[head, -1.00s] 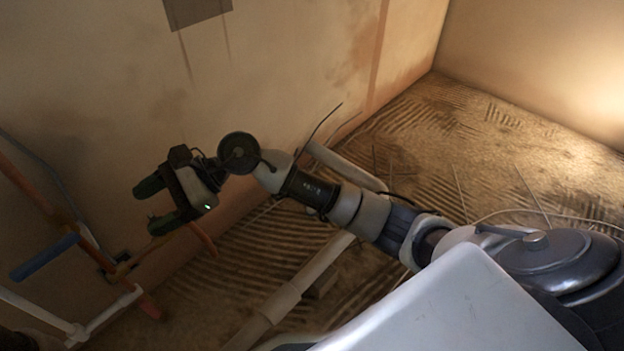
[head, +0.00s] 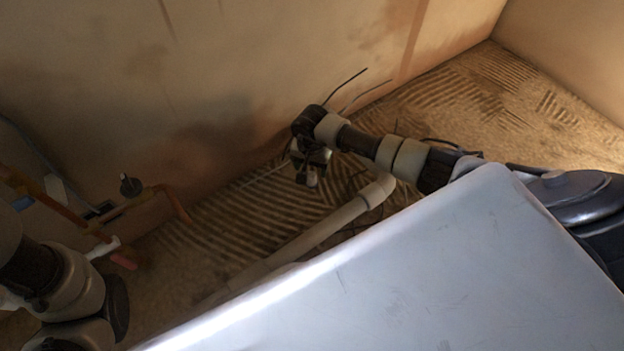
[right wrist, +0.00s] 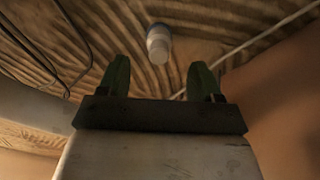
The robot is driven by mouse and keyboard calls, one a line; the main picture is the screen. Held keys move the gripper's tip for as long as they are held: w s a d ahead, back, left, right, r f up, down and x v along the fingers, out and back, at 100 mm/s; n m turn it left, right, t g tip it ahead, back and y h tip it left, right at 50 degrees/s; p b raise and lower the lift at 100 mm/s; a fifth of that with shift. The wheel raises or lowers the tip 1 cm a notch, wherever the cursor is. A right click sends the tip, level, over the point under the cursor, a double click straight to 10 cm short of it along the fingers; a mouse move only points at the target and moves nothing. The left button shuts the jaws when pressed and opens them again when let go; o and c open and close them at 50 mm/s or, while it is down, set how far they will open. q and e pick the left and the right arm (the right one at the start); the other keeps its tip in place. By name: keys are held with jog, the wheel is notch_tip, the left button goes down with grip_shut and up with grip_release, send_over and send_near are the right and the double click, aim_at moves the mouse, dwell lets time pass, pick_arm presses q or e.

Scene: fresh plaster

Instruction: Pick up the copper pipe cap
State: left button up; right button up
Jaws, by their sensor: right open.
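I cannot make out a copper pipe cap for certain in either view. My right gripper (head: 308,178) is low over the ridged floor beside the plaster wall in the head view. In the right wrist view the right gripper (right wrist: 160,74) is open, its two green fingers apart with nothing between them. A small pale cylinder with a bluish end (right wrist: 158,42) shows beyond the fingertips, roughly centred between them, against the floor. My left arm is at the lower left of the head view; its gripper is out of the picture.
Copper-coloured pipes (head: 175,205) with a dark round-topped fitting (head: 130,186) run along the wall at left. A thick pale pipe (head: 330,222) lies across the ridged floor (head: 215,238). Thin wires (head: 345,88) rise near my right arm. A pale panel fills the lower right.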

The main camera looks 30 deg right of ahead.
aim_at(312, 173)
jog(key=shift+s+f+b, duration=0.15)
jog(key=shift+f+b, duration=2.5)
jog(key=shift+f, duration=0.55)
jog(key=shift+r, duration=0.1)
jog(key=c, duration=1)
